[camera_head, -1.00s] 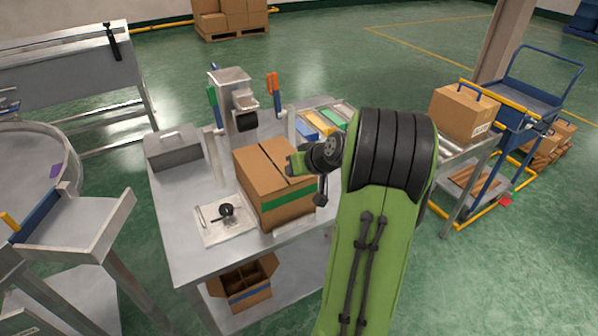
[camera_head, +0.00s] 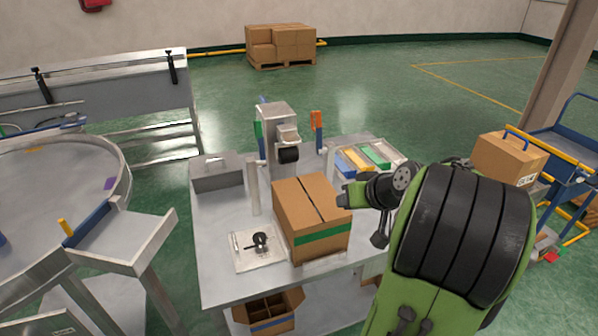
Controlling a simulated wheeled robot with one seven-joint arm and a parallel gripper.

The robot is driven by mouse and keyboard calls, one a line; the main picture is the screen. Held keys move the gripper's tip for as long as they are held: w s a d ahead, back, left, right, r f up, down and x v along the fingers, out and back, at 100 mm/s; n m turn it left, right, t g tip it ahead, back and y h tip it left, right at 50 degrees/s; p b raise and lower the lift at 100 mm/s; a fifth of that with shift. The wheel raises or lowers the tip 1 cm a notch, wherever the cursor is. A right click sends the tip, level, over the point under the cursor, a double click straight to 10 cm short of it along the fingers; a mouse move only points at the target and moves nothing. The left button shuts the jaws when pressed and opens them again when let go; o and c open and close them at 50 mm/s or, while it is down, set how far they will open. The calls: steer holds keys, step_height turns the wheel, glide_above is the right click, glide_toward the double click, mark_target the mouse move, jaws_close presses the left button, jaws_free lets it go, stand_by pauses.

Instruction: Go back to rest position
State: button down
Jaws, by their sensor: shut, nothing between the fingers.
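My gripper (camera_head: 346,194) is at the end of my green and black arm, at the right of the closed cardboard box (camera_head: 312,217) with a green band. It is small in view and shut, with nothing held. In the picture its tip overlaps the box's upper right edge; I cannot tell if they touch. The box stands on the steel workbench (camera_head: 215,268). Behind it is the crimping machine (camera_head: 277,126). My arm hides the right part of the bench.
A white tray with a black part (camera_head: 259,247) lies left of the box. A grey toolbox (camera_head: 216,174) and coloured bins (camera_head: 362,160) are on the bench. A divided carton (camera_head: 270,312) sits below. A round steel table (camera_head: 60,180) is at left. A boxed cart (camera_head: 508,157) is at right.

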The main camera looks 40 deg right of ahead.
steer(key=a+r+n+g, duration=0.2)
steer(key=a+r+n, duration=0.1)
steer(key=a, duration=1.3)
steer(key=s+a+n+g+p, duration=0.1)
steer(key=s+a, duration=0.9)
steer(key=s, duration=0.4)
steer(key=shift+s+a+f+g+p, duration=0.15)
steer(key=shift+s+f+g+p, duration=0.05)
steer(key=shift+g+p, duration=0.2)
